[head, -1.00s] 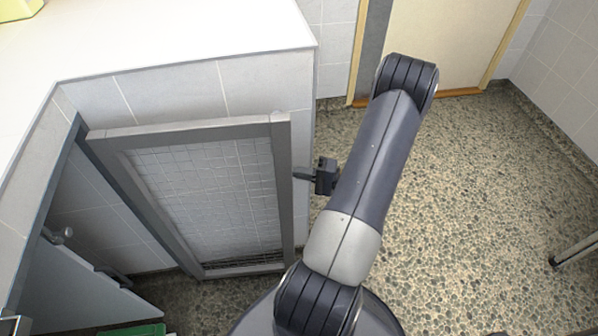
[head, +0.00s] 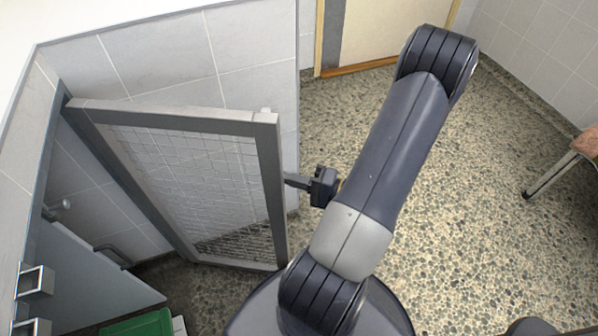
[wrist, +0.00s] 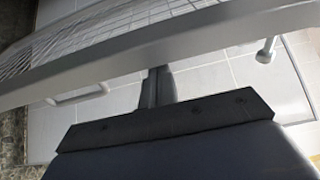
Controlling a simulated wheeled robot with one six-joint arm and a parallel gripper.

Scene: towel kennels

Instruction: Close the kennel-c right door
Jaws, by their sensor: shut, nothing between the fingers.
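The kennel door (head: 268,185) is a grey frame with wire mesh, hinged at the left and standing open in front of the tiled wall. Its free edge is on the right. My gripper (head: 288,180) is shut and empty, with its fingertips at that free edge, on the wall side. In the wrist view the door frame (wrist: 100,80) crosses in front of my gripper (wrist: 158,75), and its fingertips are partly hidden behind the frame. I cannot tell whether they touch it.
A tiled wall (head: 245,60) stands behind the door. Inside the kennel at lower left are a grey panel (head: 90,275) and something green (head: 140,325). A stool or chair leg (head: 550,178) stands at the right. The pebbled floor (head: 440,220) between is clear.

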